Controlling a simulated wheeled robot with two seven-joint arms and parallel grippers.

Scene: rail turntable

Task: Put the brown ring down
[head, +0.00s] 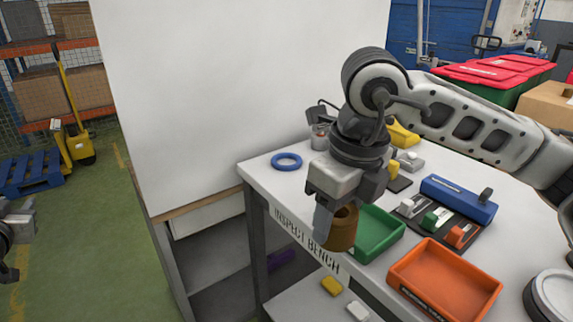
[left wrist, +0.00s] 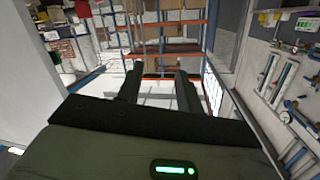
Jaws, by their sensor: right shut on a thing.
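The brown ring (head: 343,230) is thick and hollow. It hangs in my right gripper (head: 328,222), which is shut on it and points down at the bench's front edge. In the head view the ring overlaps the left end of the green tray (head: 364,250) and the bench's front face; I see nothing under it. The inspect bench (head: 258,173) has a white top. A blue ring (head: 286,162) lies flat at its far left corner. My left gripper (head: 20,228) is at the left edge of the head view, away from the bench. The left wrist view shows its fingers (left wrist: 160,90) apart with nothing between them.
An orange tray (head: 445,284) stands right of the green tray. Behind are a blue box (head: 458,199) and a dark rack with small coloured blocks (head: 437,222). A yellow block (head: 331,286) and a white block (head: 357,310) lie on the lower shelf. Bare bench top surrounds the blue ring.

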